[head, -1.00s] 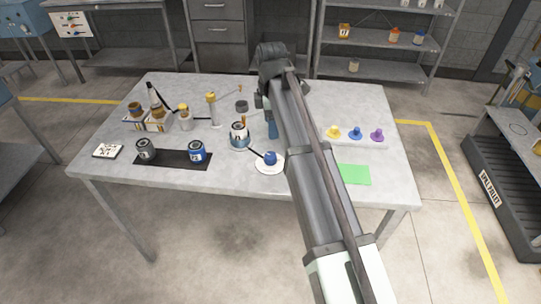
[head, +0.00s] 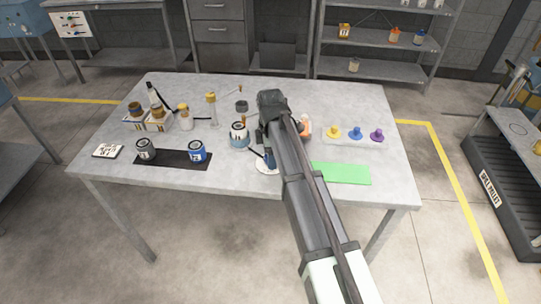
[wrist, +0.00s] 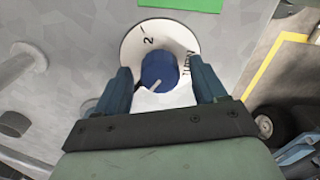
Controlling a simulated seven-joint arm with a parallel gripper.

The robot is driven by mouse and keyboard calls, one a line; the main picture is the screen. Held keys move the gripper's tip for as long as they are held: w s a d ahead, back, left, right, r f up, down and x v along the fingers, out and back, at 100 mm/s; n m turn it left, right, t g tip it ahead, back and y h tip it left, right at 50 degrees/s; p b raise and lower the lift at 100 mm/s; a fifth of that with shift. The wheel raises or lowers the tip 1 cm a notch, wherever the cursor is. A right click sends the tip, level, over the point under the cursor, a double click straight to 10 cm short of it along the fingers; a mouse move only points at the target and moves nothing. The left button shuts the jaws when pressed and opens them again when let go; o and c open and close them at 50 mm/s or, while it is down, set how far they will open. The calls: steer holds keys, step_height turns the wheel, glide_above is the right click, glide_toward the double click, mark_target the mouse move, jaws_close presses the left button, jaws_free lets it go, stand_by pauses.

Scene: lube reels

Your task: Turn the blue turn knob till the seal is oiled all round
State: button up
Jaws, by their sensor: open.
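The blue turn knob (wrist: 158,68) sits on a white round dial (wrist: 131,45) marked with a 2 and partly hidden lettering. A pale pointer mark shows on the knob's near side. My gripper (wrist: 159,62) is open, with one dark blue finger on each side of the knob and a gap on both sides. In the head view my gripper (head: 270,160) is down over the dial (head: 262,168) and hides most of the knob. A white and blue can (head: 238,134) stands behind the dial, with a dark line running between them. I cannot make out the seal.
A green mat (head: 342,173) lies to the right, with yellow, blue and purple pieces on a pale strip (head: 372,140) behind it. Two cans, one grey (head: 146,149) and one blue (head: 197,151), stand on a black mat (head: 172,160) at left.

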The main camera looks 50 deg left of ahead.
steer(key=shift+f, duration=0.4)
steer(key=c, duration=1.1)
